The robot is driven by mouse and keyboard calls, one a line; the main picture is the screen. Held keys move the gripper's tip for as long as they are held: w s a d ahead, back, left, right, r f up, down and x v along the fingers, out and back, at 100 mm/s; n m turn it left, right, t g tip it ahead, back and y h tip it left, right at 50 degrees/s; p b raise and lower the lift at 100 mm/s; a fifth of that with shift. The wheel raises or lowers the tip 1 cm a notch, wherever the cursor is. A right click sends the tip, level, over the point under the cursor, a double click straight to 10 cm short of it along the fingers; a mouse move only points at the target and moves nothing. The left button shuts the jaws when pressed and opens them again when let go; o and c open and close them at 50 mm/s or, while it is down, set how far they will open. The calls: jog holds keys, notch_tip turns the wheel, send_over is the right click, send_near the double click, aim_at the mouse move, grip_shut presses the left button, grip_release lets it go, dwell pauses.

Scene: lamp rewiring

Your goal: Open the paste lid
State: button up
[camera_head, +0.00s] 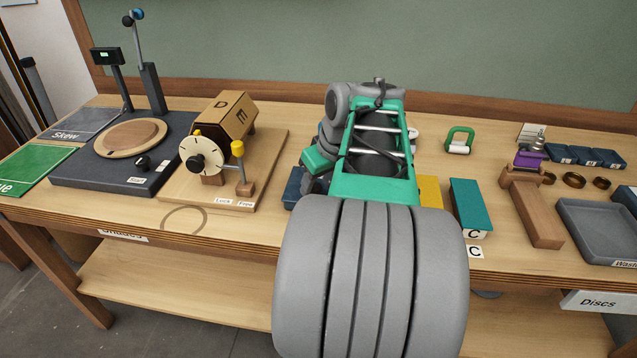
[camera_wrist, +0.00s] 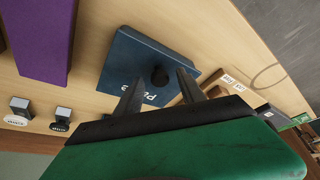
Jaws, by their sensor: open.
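The paste box (camera_wrist: 125,60) is a dark blue, square-topped box in the wrist view, with partly covered white lettering on top. A dark round knob (camera_wrist: 160,75) stands on its lid. The lid looks closed. My gripper (camera_wrist: 160,84) is open, with its two dark fingers pointing towards the box and one to each side of the knob in the picture. I cannot tell whether either finger touches the knob. In the head view my arm hides the gripper, and a blue block edge (camera_head: 293,187) shows just left of the arm, possibly the same box.
A purple block (camera_wrist: 45,38) and small labelled pieces (camera_wrist: 62,119) lie left of the box in the wrist view. In the head view a dial device (camera_head: 203,158) stands left of my arm. Yellow (camera_head: 430,190) and teal (camera_head: 470,205) blocks stand close on its right.

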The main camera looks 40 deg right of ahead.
jog(key=shift+c, duration=0.5)
grip_shut()
dwell(0.8)
